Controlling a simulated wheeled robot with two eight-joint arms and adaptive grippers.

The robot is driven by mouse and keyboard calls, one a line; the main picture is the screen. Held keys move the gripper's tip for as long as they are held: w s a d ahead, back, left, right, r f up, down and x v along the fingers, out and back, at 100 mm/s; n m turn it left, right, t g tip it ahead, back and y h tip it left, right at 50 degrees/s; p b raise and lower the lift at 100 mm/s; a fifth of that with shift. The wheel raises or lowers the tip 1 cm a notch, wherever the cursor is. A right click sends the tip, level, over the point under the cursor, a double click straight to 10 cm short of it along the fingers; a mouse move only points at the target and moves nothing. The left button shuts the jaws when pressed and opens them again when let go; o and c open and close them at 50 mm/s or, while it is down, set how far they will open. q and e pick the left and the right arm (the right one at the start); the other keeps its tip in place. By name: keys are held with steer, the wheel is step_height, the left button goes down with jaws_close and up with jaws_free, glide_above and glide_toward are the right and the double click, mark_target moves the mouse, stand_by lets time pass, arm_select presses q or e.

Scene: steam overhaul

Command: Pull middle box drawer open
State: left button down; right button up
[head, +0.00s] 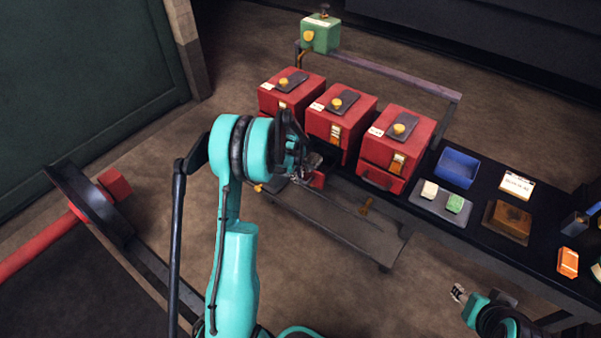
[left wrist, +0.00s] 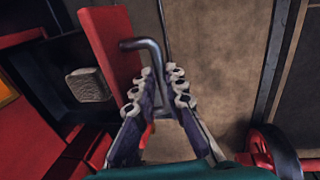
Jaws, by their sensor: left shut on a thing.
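Three red boxes stand in a row on the dark bench. The middle box (head: 341,122) has its drawer pulled out toward me, and the drawer's red front (head: 318,181) shows partly behind my left gripper (head: 306,165). In the left wrist view, the red drawer front (left wrist: 112,42) stands out from the box, with a pale block (left wrist: 88,86) inside the dark drawer. My left gripper (left wrist: 163,78) is shut on the grey bent drawer handle (left wrist: 147,47). My right gripper (head: 458,292) hangs low at the right, off the bench; its jaw opening is too small to judge.
The left red box (head: 291,92) and right red box (head: 398,142) flank the middle one; the right box's drawer is shut. A blue tray (head: 458,167), a grey plate with small blocks (head: 432,203) and a brown block (head: 510,220) lie to the right. A low shelf (head: 350,226) is below.

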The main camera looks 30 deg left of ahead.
arm_select(q)
steer(key=c, duration=1.6)
jaws_free()
steer(key=r, duration=0.4)
steer(key=s+r, duration=0.1)
steer(key=r, duration=0.3)
steer(key=s+r, duration=0.1)
steer(key=r, duration=0.2)
steer(key=shift+a+r, duration=0.1)
steer(key=shift+r, duration=0.3)
